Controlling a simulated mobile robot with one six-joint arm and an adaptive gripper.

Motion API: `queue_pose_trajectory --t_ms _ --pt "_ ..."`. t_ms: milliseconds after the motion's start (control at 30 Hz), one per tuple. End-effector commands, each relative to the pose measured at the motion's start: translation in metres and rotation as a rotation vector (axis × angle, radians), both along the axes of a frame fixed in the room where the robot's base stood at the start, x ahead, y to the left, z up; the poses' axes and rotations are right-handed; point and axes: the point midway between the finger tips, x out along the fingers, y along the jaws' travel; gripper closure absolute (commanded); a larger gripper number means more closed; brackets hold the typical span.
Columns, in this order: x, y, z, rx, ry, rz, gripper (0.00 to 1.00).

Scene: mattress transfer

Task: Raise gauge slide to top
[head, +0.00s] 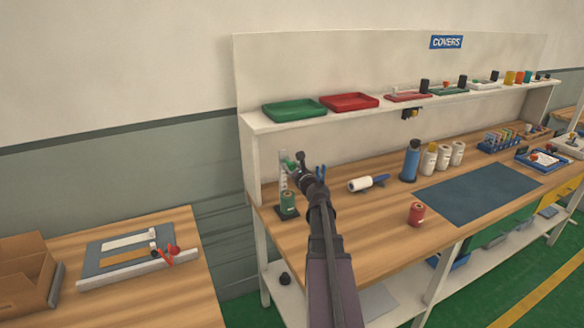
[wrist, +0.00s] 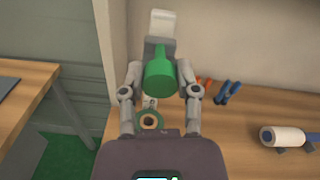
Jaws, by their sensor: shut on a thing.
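The gauge (head: 283,181) is a slim pale upright on a dark base at the left end of the workbench. Its green slide (head: 290,164) is high on the upright, a little below its top. In the wrist view the green slide (wrist: 159,78) sits between my two fingers, with the gauge's pale top (wrist: 161,22) beyond it. My gripper (head: 298,163) is shut on the slide, and it also shows in the wrist view (wrist: 160,72). My fingers partly hide the slide in the head view.
A green spool (head: 288,201) stands at the gauge's base. A shelf with a green tray (head: 294,109) and a red tray (head: 349,101) is above. A white roll (head: 361,184) and red spool (head: 417,214) are to the right. The blue mat (head: 478,188) is clear.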

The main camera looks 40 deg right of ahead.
Motion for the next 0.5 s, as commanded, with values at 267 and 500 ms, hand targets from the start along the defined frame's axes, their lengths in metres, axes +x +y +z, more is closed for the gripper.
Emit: queue_pose_trajectory --t_ms 267,500 --pt "0.0027 -0.0025 0.0032 0.007 -0.005 -0.002 1.0" --pt "0.0022 -0.0021 0.0032 0.006 -0.005 -0.002 0.24"
